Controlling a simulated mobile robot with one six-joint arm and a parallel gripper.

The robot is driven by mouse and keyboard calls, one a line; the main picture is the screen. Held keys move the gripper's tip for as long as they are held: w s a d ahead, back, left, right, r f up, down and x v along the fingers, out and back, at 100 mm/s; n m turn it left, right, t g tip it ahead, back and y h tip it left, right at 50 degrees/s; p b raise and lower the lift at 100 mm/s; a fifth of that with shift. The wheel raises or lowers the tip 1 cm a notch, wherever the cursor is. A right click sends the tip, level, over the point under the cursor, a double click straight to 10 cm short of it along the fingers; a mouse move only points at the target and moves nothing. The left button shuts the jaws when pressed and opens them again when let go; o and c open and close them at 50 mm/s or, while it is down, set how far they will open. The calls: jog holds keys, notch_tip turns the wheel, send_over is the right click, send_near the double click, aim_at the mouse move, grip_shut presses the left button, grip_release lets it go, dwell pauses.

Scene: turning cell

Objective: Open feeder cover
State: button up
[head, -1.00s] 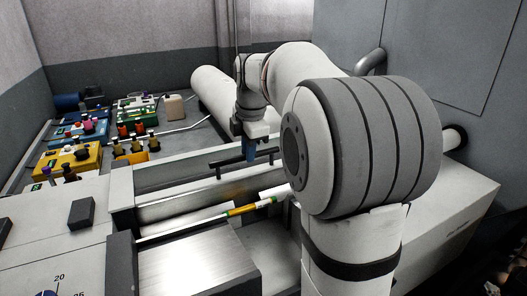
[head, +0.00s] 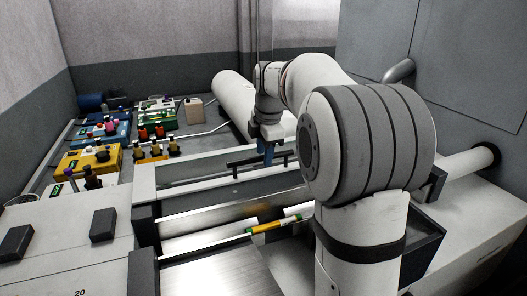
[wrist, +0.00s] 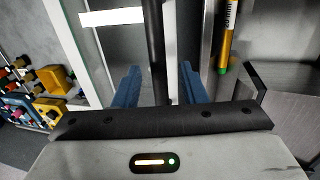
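The feeder cover (head: 215,192) appears to be the long grey panel in the pale frame at the machine's middle, but its exact edges are hard to tell. A black bar handle (head: 240,163) stands above it; in the wrist view the bar (wrist: 155,45) runs up between my blue fingers. My gripper (head: 266,150) points down at the handle. In the wrist view my gripper (wrist: 162,88) has its fingers apart, one on each side of the bar, with a visible gap to the right finger.
A yellow-and-green stick (head: 274,225) lies in the trough in front of the cover. Coloured boxes with bottles, including a yellow box (head: 86,160), stand at the left. A white cylinder (head: 236,95) lies behind. A grey cabinet (head: 460,75) closes off the right.

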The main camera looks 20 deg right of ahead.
notch_tip(320, 180, up, 8)
jog(key=s, duration=0.1)
jog(key=shift+s+f+b, duration=0.15)
jog(key=shift+s+b, duration=0.1)
jog(key=shift+b, duration=0.2)
jog(key=shift+f, duration=0.1)
dwell(0.5)
